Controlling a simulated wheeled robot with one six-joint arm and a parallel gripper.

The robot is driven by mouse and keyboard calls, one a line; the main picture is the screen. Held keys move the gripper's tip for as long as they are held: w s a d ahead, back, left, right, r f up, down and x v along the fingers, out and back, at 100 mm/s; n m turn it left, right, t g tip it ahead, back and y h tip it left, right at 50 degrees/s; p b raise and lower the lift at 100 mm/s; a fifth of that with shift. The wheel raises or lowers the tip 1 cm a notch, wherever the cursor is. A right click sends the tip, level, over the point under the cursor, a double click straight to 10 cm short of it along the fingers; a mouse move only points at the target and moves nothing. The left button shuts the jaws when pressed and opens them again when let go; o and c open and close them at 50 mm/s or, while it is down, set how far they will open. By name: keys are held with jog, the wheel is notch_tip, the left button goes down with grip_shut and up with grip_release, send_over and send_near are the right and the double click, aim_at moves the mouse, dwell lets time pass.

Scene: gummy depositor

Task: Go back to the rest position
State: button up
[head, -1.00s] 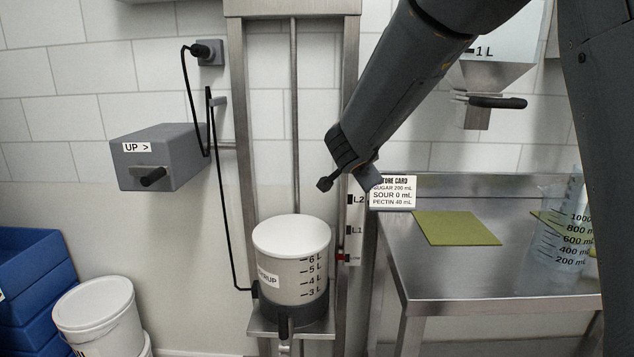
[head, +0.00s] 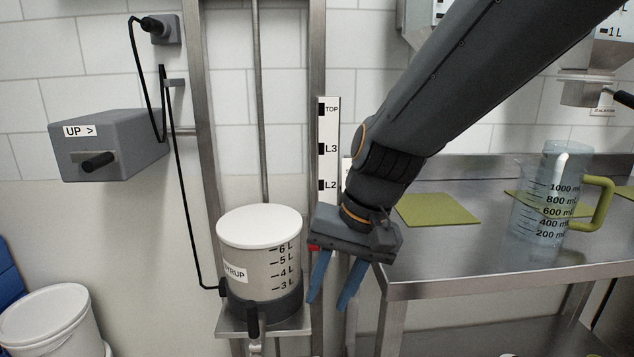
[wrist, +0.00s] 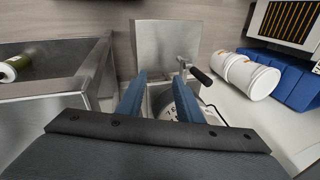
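My gripper (head: 330,303) points down just right of the syrup vessel (head: 262,262), its two blue fingers apart with nothing between them. In the wrist view the fingers (wrist: 159,78) also stand apart and empty. The vessel is grey with a white lid and litre marks, and sits upright on a metal platform (head: 235,328). My gripper's body hides part of the level scale (head: 329,150) behind it; a red marker shows at its left edge. I cannot tell from the head view how far apart the gripper and vessel are in depth.
A grey box marked UP (head: 108,148) with a crank hangs on the left wall. A steel table (head: 450,262) on the right bears a green mat (head: 437,210) and a measuring jug (head: 548,205). White buckets (wrist: 250,78) and blue crates (wrist: 292,82) stand nearby.

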jog(key=s+d+f+n+h, duration=0.2)
jog(key=s+d+f, duration=0.1)
jog(key=s+d, duration=0.65)
jog(key=d+r+m+h+p, duration=0.1)
jog(key=d+r+p, duration=0.5)
jog(key=p, duration=0.7)
jog(key=shift+w+d+g, duration=0.3)
jog(key=shift+d+g, duration=0.1)
jog(key=shift+d, duration=0.65)
